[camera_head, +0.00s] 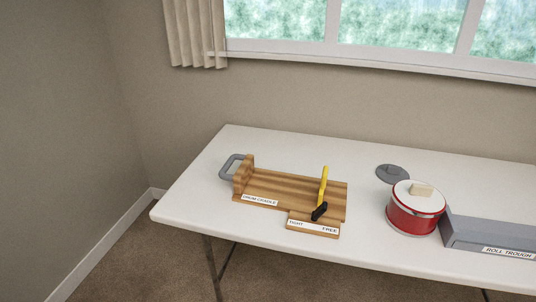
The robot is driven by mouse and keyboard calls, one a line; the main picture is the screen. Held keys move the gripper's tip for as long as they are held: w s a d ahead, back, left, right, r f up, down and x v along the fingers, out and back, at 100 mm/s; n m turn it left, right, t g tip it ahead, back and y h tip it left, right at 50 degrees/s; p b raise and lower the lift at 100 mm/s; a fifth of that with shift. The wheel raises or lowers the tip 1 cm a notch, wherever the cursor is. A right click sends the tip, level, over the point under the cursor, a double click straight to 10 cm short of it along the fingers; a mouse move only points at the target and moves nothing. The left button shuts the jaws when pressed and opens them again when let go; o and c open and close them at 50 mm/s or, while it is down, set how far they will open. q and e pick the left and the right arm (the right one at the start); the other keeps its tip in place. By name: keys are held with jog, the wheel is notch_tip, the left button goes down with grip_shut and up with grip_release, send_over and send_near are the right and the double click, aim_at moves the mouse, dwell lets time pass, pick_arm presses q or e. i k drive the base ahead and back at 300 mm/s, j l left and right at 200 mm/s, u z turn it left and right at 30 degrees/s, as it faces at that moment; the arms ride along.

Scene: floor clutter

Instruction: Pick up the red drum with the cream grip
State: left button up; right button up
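The red drum (414,218) stands upright on the white table, right of centre in the head view. Its top is white with a pale metal rim, and a small cream grip (421,190) sits on the top. The drum's right side is close to a grey trough; I cannot tell whether they touch. Neither of my grippers shows in the head view, and nothing is holding the drum.
A wooden drum cradle (290,187) with a grey handle (231,167) and a yellow lever (323,186) lies left of the drum. A grey disc (392,174) lies behind the drum. The grey roll trough (470,231) is at right. The table's left end (195,190) is bare.

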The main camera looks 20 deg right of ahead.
aim_at(414, 208)
jog(key=z, duration=1.65)
